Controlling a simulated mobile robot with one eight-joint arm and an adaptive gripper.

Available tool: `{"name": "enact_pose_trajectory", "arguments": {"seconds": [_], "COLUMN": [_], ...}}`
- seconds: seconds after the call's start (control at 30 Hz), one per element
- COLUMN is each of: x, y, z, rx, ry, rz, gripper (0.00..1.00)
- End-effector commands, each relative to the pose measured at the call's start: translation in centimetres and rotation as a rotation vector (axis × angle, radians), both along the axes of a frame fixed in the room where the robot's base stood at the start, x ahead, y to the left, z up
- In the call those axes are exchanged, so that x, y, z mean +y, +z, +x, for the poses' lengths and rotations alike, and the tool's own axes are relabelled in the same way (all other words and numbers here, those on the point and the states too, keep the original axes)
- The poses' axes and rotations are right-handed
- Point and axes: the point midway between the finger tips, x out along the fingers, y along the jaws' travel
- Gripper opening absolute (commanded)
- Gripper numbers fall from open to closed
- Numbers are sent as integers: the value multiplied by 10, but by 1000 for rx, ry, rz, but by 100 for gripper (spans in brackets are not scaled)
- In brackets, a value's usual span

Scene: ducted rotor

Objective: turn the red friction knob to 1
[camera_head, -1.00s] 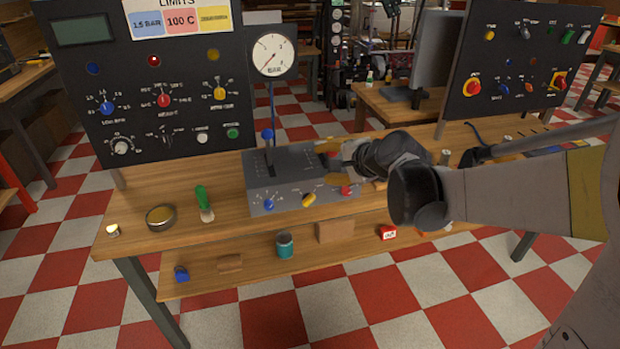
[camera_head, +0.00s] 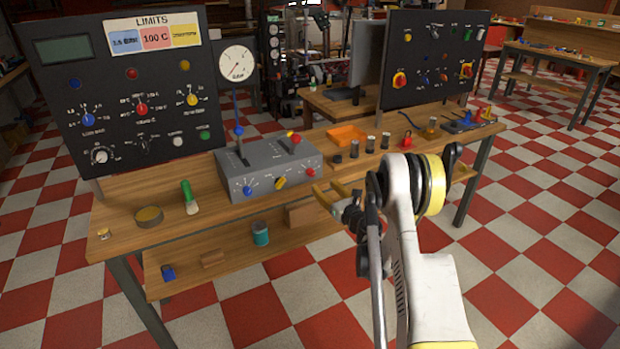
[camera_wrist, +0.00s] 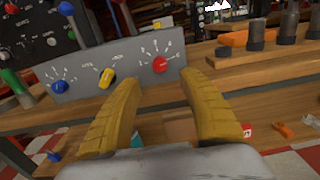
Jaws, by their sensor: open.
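The red friction knob (camera_head: 311,172) is at the right end of the grey control box's (camera_head: 262,166) front face. It also shows in the wrist view (camera_wrist: 159,65), with a printed scale around its upper side; the pointer and digits are too small to read. My gripper (camera_head: 328,196) is open, its yellow fingers in front of the box and just right of and below the knob. In the wrist view the fingers (camera_wrist: 161,80) stand apart, with the knob showing between and beyond their tips. The fingers appear clear of the knob.
A yellow knob (camera_head: 280,183) and a blue knob (camera_head: 248,190) share the face. A red-topped lever (camera_head: 293,137) and a blue-topped lever (camera_head: 239,132) rise from the box. An orange tray (camera_head: 346,135) and dark cylinders stand right. Space before the box is open.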

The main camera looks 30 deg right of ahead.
Motion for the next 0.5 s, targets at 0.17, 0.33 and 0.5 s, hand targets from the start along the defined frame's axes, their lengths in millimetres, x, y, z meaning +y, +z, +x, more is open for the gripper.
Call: {"name": "enact_pose_trajectory", "arguments": {"seconds": [0.17, 0.33, 0.5], "x": [3, 4, 4], "y": [-3, -3, -1], "z": [34, 68, 89], "rx": [1, 1, 1], "ry": [3, 2, 2], "rz": [-3, -4, -5], "gripper": [48, 48, 48]}}
